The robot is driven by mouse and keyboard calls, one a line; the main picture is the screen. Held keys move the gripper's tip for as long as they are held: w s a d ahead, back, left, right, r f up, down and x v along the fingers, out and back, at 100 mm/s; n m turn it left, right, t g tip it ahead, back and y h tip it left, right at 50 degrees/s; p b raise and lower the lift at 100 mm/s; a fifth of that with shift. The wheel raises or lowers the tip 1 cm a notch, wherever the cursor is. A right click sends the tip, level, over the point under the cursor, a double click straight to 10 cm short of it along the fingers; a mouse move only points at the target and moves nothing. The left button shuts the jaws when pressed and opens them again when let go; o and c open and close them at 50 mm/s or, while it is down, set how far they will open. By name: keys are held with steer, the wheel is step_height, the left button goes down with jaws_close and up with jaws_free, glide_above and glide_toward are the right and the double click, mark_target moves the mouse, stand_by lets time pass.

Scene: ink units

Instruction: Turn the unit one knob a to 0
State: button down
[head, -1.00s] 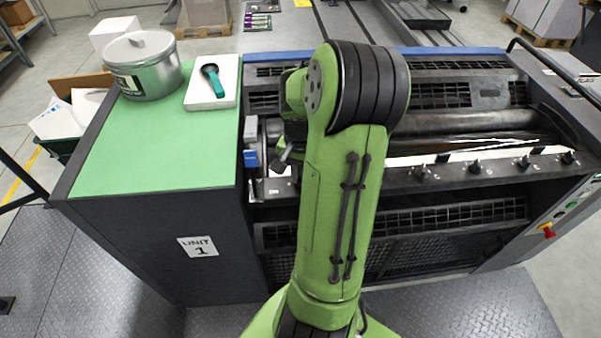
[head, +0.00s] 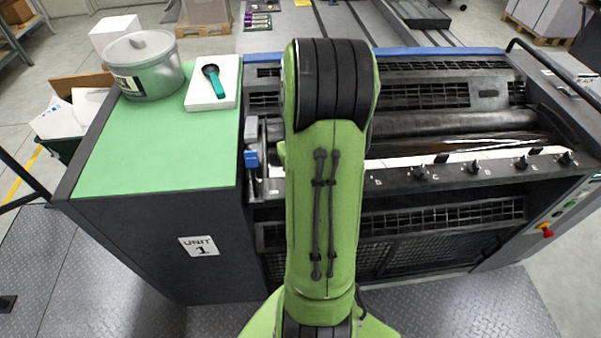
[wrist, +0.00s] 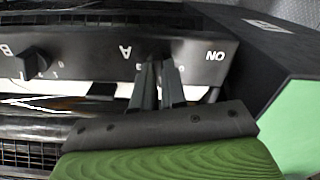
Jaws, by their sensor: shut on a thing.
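Unit one is the dark press with the "UNIT 1" label (head: 199,246) on its front. In the wrist view its control strip (wrist: 190,52) shows the letter A, with small scale marks partly covered by my fingers. My gripper (wrist: 160,66) is shut there, its two dark fingertips at the spot below the A. Knob a is between them and almost wholly hidden, so its pointer setting cannot be read. Knob B (wrist: 33,63) stands free to the left in the wrist view. In the head view my arm hides the gripper and knob a.
More black knobs (head: 420,172) line the strip to the right in the head view. The green top (head: 150,160) at left holds a tin (head: 147,75) and a white block (head: 205,97) with a green-handled tool. A dark roller lies behind the strip.

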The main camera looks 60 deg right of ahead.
steer(key=n, duration=1.2)
steer(key=shift+w+b, duration=0.1)
steer(key=shift+b, duration=0.2)
stand_by(0.3)
steer(key=c, duration=1.2)
jaws_free()
step_height(320, 180, up, 16)
steer(key=p, duration=0.3)
steer(key=shift+f, duration=0.1)
